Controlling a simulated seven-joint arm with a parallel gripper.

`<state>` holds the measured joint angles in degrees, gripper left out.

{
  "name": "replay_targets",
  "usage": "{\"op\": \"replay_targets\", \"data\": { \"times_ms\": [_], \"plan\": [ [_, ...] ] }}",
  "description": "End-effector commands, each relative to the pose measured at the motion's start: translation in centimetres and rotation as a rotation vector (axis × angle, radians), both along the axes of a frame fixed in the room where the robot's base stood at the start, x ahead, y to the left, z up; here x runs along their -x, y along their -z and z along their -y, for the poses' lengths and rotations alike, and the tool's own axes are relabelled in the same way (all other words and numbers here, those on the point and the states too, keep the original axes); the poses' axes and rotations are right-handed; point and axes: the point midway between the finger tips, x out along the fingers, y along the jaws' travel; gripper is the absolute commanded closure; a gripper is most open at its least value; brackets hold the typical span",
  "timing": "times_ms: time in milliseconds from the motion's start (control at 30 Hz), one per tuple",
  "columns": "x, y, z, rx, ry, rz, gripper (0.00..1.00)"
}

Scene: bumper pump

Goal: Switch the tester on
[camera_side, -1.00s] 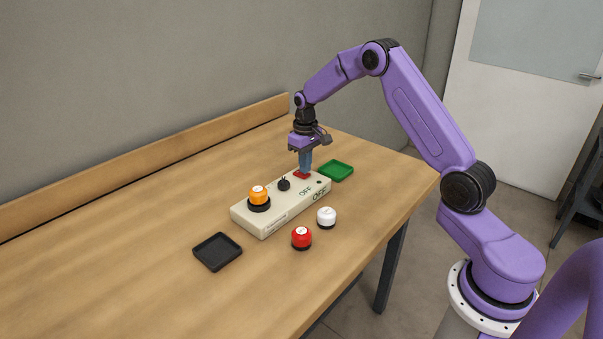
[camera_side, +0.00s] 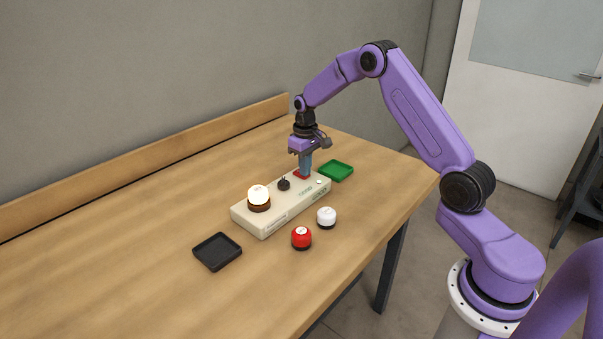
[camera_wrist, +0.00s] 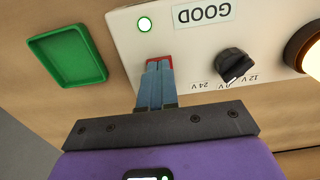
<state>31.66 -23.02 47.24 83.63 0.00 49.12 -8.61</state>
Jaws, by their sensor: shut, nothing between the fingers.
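The tester (camera_side: 268,218) is a long cream box on the table. An orange-type bumper (camera_side: 259,195) sits on its left end and glows bright white; it also glows at the right edge of the wrist view (camera_wrist: 309,50). The red switch (camera_side: 301,174) is near the tester's right end, partly hidden under my fingers. My gripper (camera_side: 304,172) is shut and empty, pointing down with its tips at the red switch (camera_wrist: 157,60). A black knob (camera_wrist: 234,65) sits beside the switch.
A green tray (camera_side: 336,171) lies just beyond the tester's right end. A black tray (camera_side: 217,252) lies front left. A red bumper (camera_side: 301,238) and a white bumper (camera_side: 326,217) stand in front of the tester. The left of the table is clear.

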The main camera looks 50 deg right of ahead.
Motion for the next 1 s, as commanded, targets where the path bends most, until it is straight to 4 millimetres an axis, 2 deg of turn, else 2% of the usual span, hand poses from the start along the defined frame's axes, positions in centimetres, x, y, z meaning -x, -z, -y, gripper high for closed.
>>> {"op": "replay_targets", "data": {
  "times_ms": [1000],
  "plan": [
    [0.0,-6.7,0.0,0.0,0.0,0.001,1.0]
  ]
}}
